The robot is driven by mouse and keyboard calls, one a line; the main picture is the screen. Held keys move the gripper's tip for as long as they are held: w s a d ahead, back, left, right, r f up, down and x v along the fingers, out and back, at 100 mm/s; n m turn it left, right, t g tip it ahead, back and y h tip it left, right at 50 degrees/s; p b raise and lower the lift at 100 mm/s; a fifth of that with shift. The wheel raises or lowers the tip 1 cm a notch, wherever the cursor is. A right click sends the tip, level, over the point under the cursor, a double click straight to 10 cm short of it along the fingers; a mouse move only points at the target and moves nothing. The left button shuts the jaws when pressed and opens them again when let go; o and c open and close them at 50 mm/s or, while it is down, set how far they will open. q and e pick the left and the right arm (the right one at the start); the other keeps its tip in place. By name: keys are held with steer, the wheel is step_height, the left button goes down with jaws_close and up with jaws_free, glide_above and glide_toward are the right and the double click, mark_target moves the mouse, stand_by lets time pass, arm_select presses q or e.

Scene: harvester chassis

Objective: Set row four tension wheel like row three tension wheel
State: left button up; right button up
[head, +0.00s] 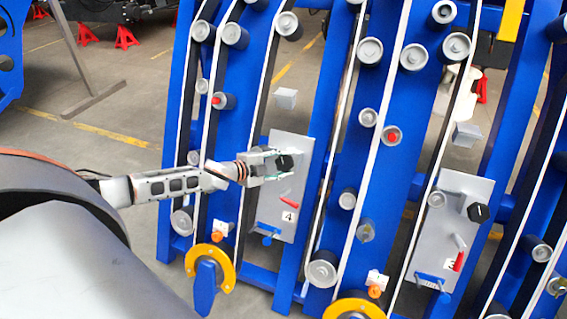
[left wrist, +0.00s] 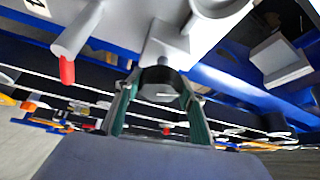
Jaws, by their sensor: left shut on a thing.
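The row four tension wheel (head: 287,162) is a black knob on the grey panel (head: 275,226) marked 4. My left gripper (head: 279,164) is shut on it, one finger on each side. In the left wrist view the black wheel (left wrist: 160,82) sits between the two green-lined fingers (left wrist: 159,108), with a short pale line on its face. The row three tension wheel (head: 478,212) is a similar black knob on the grey panel (head: 468,190) marked 3, with nothing touching it. My right gripper is out of view.
A red-handled lever (head: 290,201) sits below the row four wheel, and another red-handled lever (head: 459,260) is on panel 3. Blue upright frames (head: 372,200) with grey rollers and pale belts surround the panels. A grey box (head: 285,98) juts out above panel 4.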

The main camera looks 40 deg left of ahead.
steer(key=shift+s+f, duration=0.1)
arm_select(q)
steer(key=o, duration=1.1)
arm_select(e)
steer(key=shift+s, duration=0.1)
arm_select(q)
steer(key=shift+s+a, duration=0.1)
steer(key=shift+s, duration=0.25)
steer(key=shift+v, duration=5.65)
steer(key=shift+r, duration=0.15)
